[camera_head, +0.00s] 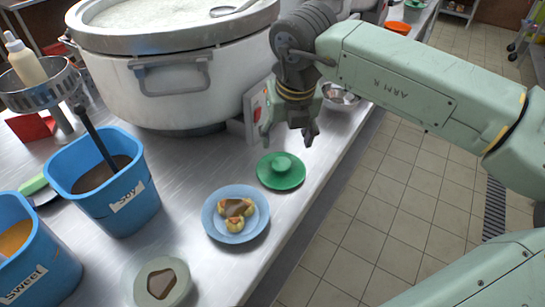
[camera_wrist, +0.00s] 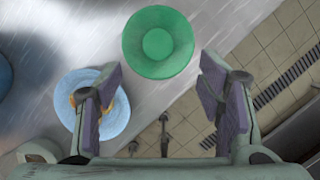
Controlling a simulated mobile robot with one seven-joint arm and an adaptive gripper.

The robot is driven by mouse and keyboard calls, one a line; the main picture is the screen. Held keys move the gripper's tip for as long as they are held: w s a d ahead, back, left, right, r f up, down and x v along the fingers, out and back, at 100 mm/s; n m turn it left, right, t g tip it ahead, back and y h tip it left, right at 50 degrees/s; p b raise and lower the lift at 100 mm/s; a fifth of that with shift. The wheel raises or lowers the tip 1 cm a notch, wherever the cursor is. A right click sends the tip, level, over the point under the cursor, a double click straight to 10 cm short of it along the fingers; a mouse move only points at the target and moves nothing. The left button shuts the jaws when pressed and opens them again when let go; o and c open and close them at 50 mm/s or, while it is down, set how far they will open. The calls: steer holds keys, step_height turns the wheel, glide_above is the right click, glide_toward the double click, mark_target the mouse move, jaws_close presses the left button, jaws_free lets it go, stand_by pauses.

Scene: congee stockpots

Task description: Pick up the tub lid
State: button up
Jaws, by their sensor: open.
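The tub lid, a round green disc with a raised centre knob (camera_head: 281,170), lies on the steel counter near its right edge. In the wrist view the green lid (camera_wrist: 158,42) is at the top centre, fully visible, just beyond and between my fingertips. My gripper (camera_head: 288,136) is open and empty above the counter, just over the lid and not touching it. Both purple-padded fingers of my gripper (camera_wrist: 160,70) are spread wide in the wrist view.
A blue plate with food pieces (camera_head: 236,213) sits close to the lid. A large white stockpot (camera_head: 180,85) stands behind. A blue "Soy" tub (camera_head: 115,195) and a "Sweet" tub (camera_head: 40,270) are left. A metal bowl (camera_head: 340,97) is behind my gripper. Tiled floor lies right.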

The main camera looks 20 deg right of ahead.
steer(key=b, duration=0.2)
glide_above(281, 163)
steer(key=s, duration=0.2)
step_height(281, 163, down, 4)
steer(key=shift+f, duration=0.15)
steer(key=b+x, duration=0.1)
steer(key=x, duration=0.5)
steer(key=shift+a, duration=0.1)
steer(key=shift+c, duration=0.5)
steer(key=c, duration=0.8)
